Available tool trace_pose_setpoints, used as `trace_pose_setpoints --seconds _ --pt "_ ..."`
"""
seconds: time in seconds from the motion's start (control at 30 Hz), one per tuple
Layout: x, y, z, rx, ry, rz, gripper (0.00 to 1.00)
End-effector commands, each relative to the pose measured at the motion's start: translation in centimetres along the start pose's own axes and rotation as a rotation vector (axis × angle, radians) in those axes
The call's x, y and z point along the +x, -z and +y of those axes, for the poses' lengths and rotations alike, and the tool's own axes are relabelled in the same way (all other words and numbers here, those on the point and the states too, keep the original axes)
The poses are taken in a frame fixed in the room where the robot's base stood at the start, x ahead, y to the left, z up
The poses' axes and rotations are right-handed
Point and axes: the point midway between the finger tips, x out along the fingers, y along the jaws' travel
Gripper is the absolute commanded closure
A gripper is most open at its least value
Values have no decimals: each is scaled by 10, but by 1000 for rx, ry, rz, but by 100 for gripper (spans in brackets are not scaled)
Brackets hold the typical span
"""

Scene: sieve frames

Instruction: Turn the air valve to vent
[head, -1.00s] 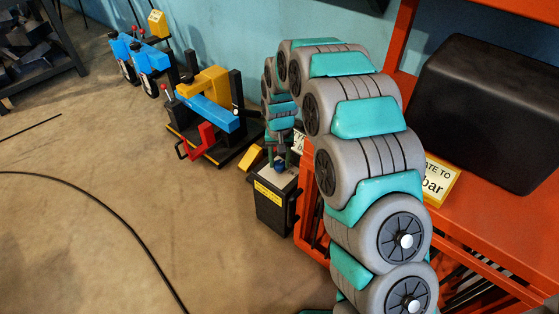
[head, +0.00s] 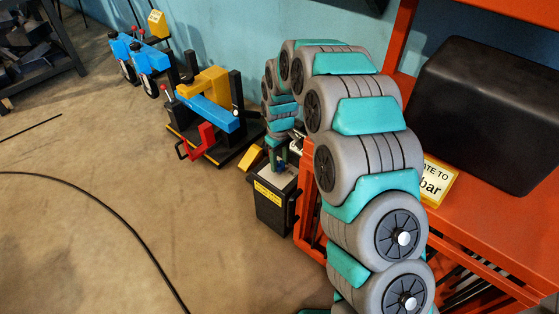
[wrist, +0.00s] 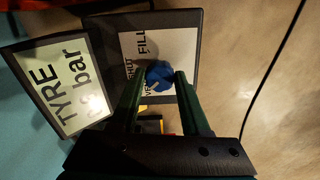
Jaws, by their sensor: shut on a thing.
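The air valve is a blue knob (wrist: 158,72) on a white plate (wrist: 180,50) lettered FILL, SHUT and partly hidden VE…. A pale mark on the knob's lower left side seems to lie near the VE… lettering; its exact aim is hard to tell. My gripper (wrist: 159,76) has its two green fingers on either side of the knob, shut on it. In the head view my gripper (head: 279,160) reaches down to the top of a black box (head: 271,212) with a yellow label. The knob itself is hidden there by the gripper.
An orange rack (head: 480,225) holds a black block (head: 490,110) close right of my arm. A blue and yellow machine (head: 212,105) stands behind left. A black hose (head: 110,215) crosses the open floor.

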Motion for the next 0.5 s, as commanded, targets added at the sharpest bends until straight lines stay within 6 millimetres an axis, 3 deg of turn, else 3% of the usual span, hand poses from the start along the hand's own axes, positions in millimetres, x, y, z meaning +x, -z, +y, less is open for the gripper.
trace_pose_setpoints --seconds 0.5 --pt "-1 1 0 -272 -1 2 100"
